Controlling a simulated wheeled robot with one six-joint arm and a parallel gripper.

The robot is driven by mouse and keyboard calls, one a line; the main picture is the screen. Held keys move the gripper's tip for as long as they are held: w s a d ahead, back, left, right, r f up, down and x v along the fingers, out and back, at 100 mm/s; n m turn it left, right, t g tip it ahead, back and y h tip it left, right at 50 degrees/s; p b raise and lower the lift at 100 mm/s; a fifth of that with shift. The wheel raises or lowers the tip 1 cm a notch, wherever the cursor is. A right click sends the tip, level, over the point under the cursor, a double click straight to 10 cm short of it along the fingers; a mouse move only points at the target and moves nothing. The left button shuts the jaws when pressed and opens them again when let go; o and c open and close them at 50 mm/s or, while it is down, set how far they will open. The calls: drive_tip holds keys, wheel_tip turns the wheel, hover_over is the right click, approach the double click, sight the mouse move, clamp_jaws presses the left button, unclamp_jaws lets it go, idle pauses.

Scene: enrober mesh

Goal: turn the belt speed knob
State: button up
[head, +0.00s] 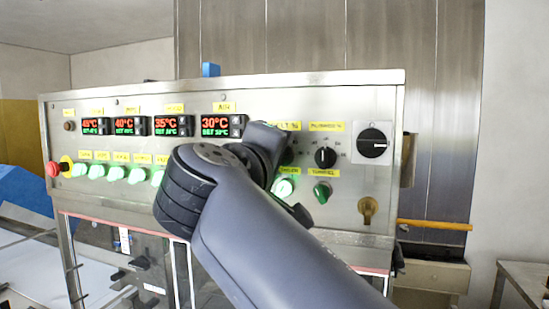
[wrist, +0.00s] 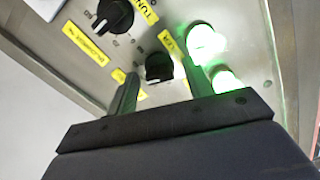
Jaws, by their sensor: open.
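On the steel control panel (head: 225,100), a black knob (wrist: 160,67) sits between my gripper's fingers in the wrist view. In the head view its spot is mostly covered by my gripper (head: 282,150), beneath a partly hidden yellow label (head: 287,126); I cannot read enough to be sure it is the belt speed knob. My gripper (wrist: 160,70) is open, one finger on each side of the knob. Whether the fingers touch it cannot be told. A second black knob (head: 325,157) is just to the right, and shows at upper left in the wrist view (wrist: 113,15).
Lit green buttons (wrist: 205,45) are close to the right finger. A green switch (head: 321,193), a large black rotary switch (head: 373,143) and a brass key switch (head: 368,209) are to the right. A red emergency button (head: 52,169) is at the far left.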

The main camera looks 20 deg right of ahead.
drive_tip(key=b+v, duration=0.3)
drive_tip(key=v, duration=0.8)
idle(0.3)
drive_tip(key=shift+w+d, duration=0.1)
drive_tip(key=shift+w, duration=0.05)
drive_tip(key=p+x, duration=0.3)
drive_tip(key=x, duration=0.7)
drive_tip(key=shift+w+d, duration=0.2)
drive_tip(key=shift+w, duration=0.05)
idle(0.6)
